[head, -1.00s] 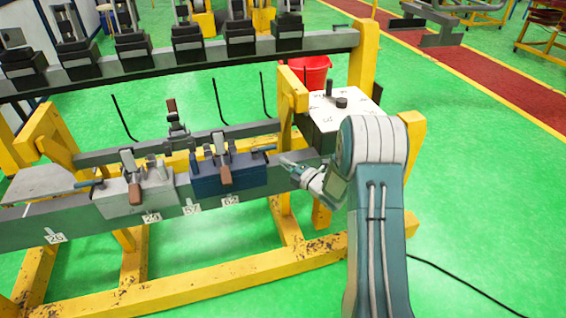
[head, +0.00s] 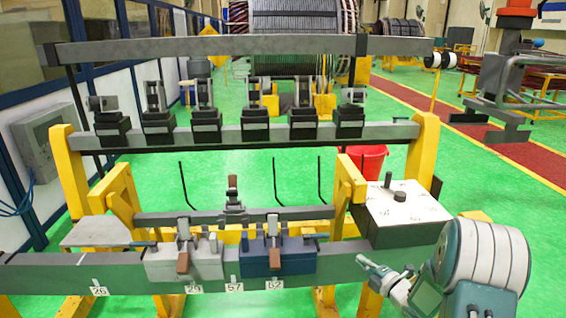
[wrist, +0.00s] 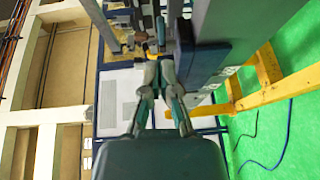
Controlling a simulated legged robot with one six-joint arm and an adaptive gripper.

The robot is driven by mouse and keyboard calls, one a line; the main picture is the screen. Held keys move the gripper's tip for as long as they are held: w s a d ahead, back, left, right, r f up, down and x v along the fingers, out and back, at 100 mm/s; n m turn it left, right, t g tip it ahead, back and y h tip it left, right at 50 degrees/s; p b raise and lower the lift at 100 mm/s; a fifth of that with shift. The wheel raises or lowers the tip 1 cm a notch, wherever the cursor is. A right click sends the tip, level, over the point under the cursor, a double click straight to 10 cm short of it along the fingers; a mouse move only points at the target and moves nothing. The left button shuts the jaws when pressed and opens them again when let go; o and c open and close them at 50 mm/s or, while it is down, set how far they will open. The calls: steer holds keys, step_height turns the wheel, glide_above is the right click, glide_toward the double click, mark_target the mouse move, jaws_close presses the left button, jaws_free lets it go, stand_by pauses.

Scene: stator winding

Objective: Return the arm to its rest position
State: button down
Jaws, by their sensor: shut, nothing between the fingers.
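My arm (head: 480,270) is folded at the lower right of the head view. My gripper (head: 364,262) points left, near the right end of the grey front rail (head: 345,258). It is shut and empty. In the wrist view my gripper (wrist: 158,68) shows its two fingers closing together at the tips. A blue clamp block (head: 290,262) and a light grey clamp block (head: 205,265) sit on the rail to the left, apart from my gripper.
A white-topped box (head: 405,212) stands just behind my gripper. A red bucket (head: 372,160) is behind it. Yellow posts (head: 424,150) carry a back rail with several black clamps. Green floor (head: 490,190) is open to the right.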

steer(key=s+a+r+m+g+h, duration=0.1)
steer(key=s+r+m+g+h, duration=0.15)
steer(key=r+m+h, duration=0.45)
steer(key=s+a+r+m+g+h, duration=0.1)
steer(key=s+r+m+h, duration=0.1)
steer(key=s+r+m, duration=0.45)
steer(key=s+a+r+m+g, duration=0.2)
steer(key=s+a+m+g, duration=0.1)
steer(key=s, duration=0.9)
steer(key=s+a+r+m+g+y, duration=0.1)
steer(key=s+a+m, duration=0.5)
steer(key=s, duration=0.6)
steer(key=a+r+g, duration=0.1)
steer(key=a+g, duration=0.1)
steer(key=shift+g+y, duration=0.3)
steer(key=shift+g, duration=0.05)
